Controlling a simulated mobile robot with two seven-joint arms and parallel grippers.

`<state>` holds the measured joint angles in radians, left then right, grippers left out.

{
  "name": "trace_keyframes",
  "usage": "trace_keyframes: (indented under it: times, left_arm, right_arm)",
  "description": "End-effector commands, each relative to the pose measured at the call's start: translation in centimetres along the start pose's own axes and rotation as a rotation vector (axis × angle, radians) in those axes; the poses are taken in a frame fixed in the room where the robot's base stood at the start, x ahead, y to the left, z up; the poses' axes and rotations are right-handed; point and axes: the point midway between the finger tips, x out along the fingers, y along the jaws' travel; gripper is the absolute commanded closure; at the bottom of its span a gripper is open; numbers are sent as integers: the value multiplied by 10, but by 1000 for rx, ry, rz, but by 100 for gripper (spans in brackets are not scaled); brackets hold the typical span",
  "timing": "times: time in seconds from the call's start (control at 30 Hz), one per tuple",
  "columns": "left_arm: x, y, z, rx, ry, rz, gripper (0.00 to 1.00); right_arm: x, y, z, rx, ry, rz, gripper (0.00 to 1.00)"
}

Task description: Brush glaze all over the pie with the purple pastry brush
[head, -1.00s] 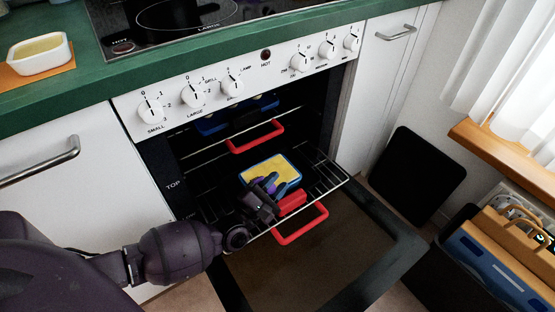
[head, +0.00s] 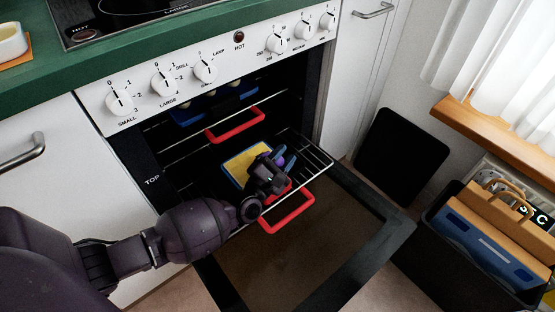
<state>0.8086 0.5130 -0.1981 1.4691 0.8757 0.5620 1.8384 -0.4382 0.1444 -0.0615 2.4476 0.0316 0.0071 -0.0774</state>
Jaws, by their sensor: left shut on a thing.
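The pie (head: 247,163) has a yellow top and sits in a blue dish with red handles (head: 287,214) on the pulled-out oven rack. My left gripper (head: 276,166) is shut on the purple pastry brush (head: 281,161). It is over the right side of the pie dish and hides part of it. Only a little purple of the brush shows, and I cannot tell whether its bristles touch the pie. A white bowl (head: 8,42) stands on the counter at the left edge, cut off by the frame. My right gripper is not in view.
The oven door (head: 320,250) hangs open below the rack (head: 316,163). A black panel (head: 402,155) leans on the wall at right. A dark bin (head: 425,248) holds wooden and blue items.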

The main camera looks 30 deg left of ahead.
Motion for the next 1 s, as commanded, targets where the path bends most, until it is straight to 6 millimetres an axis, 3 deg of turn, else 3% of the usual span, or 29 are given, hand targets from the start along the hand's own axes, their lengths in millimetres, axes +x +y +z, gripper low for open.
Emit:
trace_keyframes:
  times: [0.3, 0.53, 0.67, 1.0]
  left_arm:
    - [30, -10, 1, 0, -1, 1, 100]
    - [42, -14, 1, 1, 0, 1, 100]
    - [38, -13, 0, 1, 0, 1, 100]
    - [7, -3, -1, 1, 0, 1, 100]
  right_arm:
    - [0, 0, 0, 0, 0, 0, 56]
    - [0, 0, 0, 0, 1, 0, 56]
    - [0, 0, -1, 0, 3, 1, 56]
    - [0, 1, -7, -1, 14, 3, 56]
